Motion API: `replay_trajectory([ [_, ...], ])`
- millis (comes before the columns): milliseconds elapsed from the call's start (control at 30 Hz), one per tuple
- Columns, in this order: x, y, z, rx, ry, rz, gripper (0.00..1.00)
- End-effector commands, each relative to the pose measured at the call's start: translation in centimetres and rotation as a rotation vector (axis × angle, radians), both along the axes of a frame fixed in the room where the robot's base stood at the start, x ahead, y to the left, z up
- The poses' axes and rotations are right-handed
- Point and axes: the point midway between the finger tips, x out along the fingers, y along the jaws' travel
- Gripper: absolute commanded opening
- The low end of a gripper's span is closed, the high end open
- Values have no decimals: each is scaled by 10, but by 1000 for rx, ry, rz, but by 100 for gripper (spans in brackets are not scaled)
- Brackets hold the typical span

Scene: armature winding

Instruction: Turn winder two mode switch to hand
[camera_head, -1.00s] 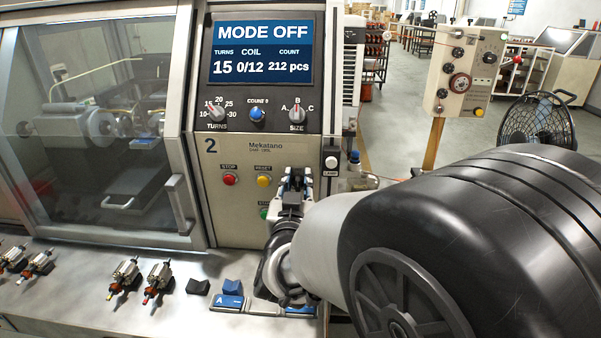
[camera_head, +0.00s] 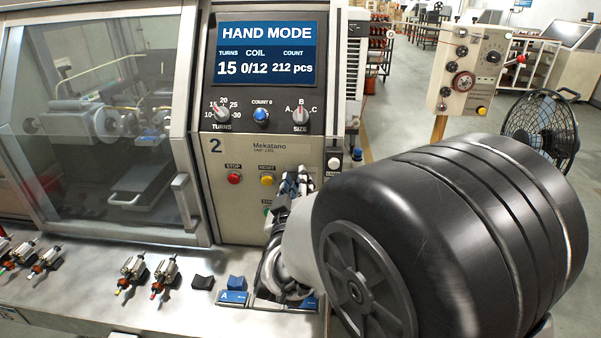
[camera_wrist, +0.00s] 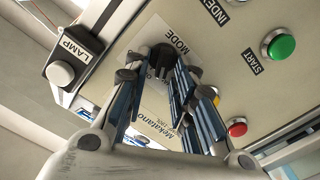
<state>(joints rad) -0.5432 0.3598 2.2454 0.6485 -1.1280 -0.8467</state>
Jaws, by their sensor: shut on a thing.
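Winder two (camera_head: 245,222), marked with a large 2, has a display (camera_head: 266,54) reading HAND MODE. Its black mode switch knob (camera_wrist: 161,58) shows under the MODE label in the wrist view, at the fingertips. My gripper (camera_head: 295,184) is at the lower right of the panel, and its blue-padded fingers (camera_wrist: 152,82) are around the knob and shut on it. In the head view my gripper and arm hide the switch.
Close to my gripper are the lamp button (camera_wrist: 61,73), green start button (camera_wrist: 279,44) and red stop button (camera_head: 234,178). The yellow reset button (camera_head: 267,180) is beside it. Armatures (camera_head: 164,275) and a blue-fronted holder (camera_head: 234,297) occupy the bench below.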

Motion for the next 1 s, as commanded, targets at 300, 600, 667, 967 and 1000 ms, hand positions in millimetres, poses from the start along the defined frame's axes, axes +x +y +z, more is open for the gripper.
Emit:
replay_trajectory([
  [300,0,2,-1,-190,7,1,0],
  [600,0,3,-2,-263,9,0,0],
  [667,0,3,-3,-267,9,0,0],
  [967,0,3,-3,-269,9,0,0],
  [1000,0,3,-3,-269,9,0,0],
])
